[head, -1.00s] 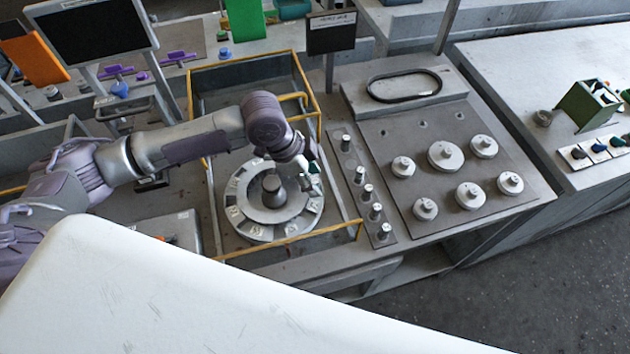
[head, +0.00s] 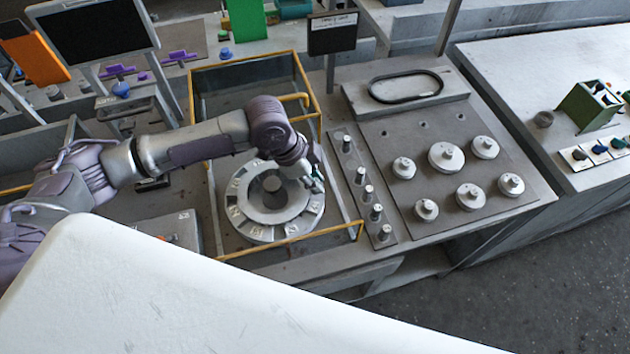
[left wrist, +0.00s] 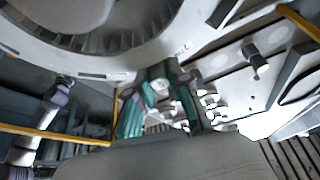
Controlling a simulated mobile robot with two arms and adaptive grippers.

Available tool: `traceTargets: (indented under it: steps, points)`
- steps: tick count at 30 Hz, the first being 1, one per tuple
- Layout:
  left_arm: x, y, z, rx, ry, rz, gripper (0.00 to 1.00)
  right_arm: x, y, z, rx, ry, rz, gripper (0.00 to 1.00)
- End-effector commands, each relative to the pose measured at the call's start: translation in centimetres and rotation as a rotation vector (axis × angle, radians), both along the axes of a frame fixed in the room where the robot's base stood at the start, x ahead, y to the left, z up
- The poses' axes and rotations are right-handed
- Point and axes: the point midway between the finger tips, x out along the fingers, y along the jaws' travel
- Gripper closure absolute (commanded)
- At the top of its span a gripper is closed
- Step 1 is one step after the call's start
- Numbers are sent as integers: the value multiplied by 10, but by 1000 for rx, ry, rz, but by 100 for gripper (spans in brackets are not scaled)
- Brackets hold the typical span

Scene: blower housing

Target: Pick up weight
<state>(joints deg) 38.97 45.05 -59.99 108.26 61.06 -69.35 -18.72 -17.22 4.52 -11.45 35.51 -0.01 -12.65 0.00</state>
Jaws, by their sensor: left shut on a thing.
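My left gripper (head: 315,178) hangs over the right edge of the round rotor (head: 237,219). In the left wrist view its teal fingers (left wrist: 158,100) are closed around a small pale thing (left wrist: 160,86), seemingly a weight, mostly hidden by the fingers. Small metal peg-shaped weights stand upright in a row on a narrow strip right of the rotor, such as one at the back (head: 346,142) and one at the front (head: 384,231). My right gripper is not in view.
A yellow rail frame (head: 300,238) surrounds the rotor. Several larger knobbed discs, such as one (head: 445,156), stand on a grey panel at right. A black oval ring (head: 405,76) lies behind them. A small black sign (head: 332,33) stands behind the rotor.

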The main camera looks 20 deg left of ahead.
Motion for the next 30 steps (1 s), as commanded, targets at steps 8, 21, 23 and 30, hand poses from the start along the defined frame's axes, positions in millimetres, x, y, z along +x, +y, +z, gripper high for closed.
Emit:
traceTargets:
  steps: [8,21,23,30]
  points:
    - [2,0,29,-2,-6,-1,100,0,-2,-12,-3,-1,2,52]
    - [0,-80,85,-5,-5,-5,100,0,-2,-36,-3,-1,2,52]
    - [0,-91,91,-4,-4,-3,100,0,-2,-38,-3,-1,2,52]
    - [0,-114,108,-2,-1,0,100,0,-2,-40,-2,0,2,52]
